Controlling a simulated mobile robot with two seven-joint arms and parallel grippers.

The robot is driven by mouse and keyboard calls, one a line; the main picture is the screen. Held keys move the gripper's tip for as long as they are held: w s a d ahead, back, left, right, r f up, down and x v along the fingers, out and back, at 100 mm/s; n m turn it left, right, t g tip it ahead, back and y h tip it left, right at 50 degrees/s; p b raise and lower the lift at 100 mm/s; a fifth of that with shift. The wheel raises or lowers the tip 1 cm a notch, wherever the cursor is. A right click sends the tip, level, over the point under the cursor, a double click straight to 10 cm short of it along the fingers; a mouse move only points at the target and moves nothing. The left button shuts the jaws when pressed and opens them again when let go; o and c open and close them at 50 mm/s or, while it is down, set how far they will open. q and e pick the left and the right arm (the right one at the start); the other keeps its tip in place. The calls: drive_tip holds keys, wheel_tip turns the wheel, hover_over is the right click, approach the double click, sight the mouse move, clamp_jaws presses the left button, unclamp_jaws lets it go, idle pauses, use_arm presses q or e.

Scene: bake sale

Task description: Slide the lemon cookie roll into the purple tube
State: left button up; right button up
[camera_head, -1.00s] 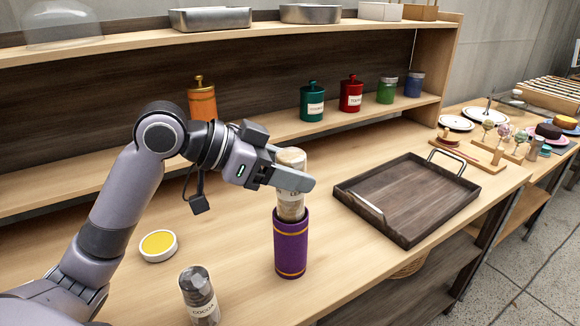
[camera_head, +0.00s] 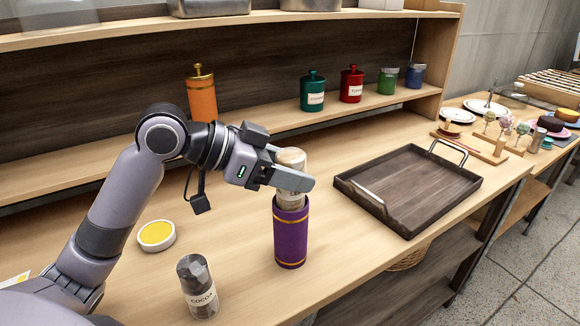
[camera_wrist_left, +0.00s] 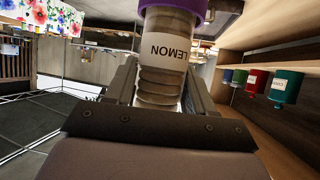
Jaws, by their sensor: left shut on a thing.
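The lemon cookie roll (camera_head: 291,157) stands upright, clasped between the fingers of my left gripper (camera_head: 290,182). Its LEMON label shows in the left wrist view (camera_wrist_left: 165,52). The purple tube (camera_head: 290,238) with gold bands stands upright on the counter directly below the gripper. The lower end of the roll is inside the tube's mouth and hidden by its wall; a short pale stretch shows between fingers and rim. The purple rim (camera_wrist_left: 180,4) surrounds the roll's end in the left wrist view. My right gripper is not in view.
A cocoa jar (camera_head: 199,287) and a round yellow-topped dish (camera_head: 156,235) stand left of the tube. A dark wooden tray (camera_head: 420,187) lies to the right. Orange (camera_head: 202,95), teal (camera_head: 312,93) and red (camera_head: 351,88) canisters stand on the shelf behind.

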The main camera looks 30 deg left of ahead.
use_arm(q)
drive_tip(key=shift+f+b, duration=0.85)
drive_tip(key=shift+f, duration=0.55)
drive_tip(key=shift+f, duration=0.1)
